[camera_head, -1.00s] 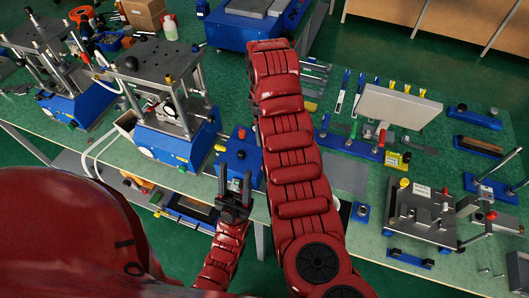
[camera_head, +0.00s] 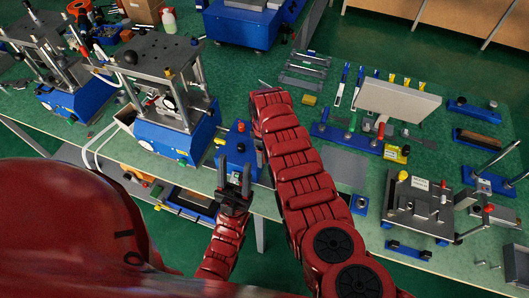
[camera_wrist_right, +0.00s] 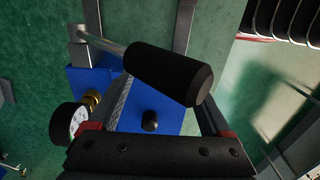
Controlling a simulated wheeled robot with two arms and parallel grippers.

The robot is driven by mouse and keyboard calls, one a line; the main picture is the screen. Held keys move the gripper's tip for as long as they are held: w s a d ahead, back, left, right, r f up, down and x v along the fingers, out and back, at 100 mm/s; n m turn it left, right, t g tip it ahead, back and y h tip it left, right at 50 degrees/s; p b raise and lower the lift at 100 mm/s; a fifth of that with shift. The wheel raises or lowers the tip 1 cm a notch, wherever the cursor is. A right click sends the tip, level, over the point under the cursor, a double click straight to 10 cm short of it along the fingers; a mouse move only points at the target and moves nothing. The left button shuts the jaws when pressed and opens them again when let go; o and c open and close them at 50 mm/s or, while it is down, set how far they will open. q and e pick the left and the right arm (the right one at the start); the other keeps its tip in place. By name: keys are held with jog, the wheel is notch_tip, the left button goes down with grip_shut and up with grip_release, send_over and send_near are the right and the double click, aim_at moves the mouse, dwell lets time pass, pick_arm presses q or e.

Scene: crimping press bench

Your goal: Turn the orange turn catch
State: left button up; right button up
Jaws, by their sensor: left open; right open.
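I cannot pick out an orange turn catch with certainty in either view. My left gripper (camera_head: 234,172) is open and empty in the head view, fingers pointing up, in front of a small blue box (camera_head: 236,160) at the bench edge. In the head view my right arm hides its own gripper. In the right wrist view my right gripper (camera_wrist_right: 165,108) is open. A black cylindrical handle (camera_wrist_right: 165,70) on a metal rod lies across its fingertips. Behind it are a blue base (camera_wrist_right: 165,112) with a black knob (camera_wrist_right: 150,122) and a round gauge (camera_wrist_right: 72,122). Contact cannot be told.
A blue-based press (camera_head: 172,140) stands left of the small box, and another (camera_head: 72,100) farther left. A grey panel (camera_head: 395,102) and a metal fixture (camera_head: 418,215) stand to the right. A shelf is under the bench.

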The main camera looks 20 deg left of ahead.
jog(key=shift+f, duration=0.25)
grip_shut()
dwell(0.4)
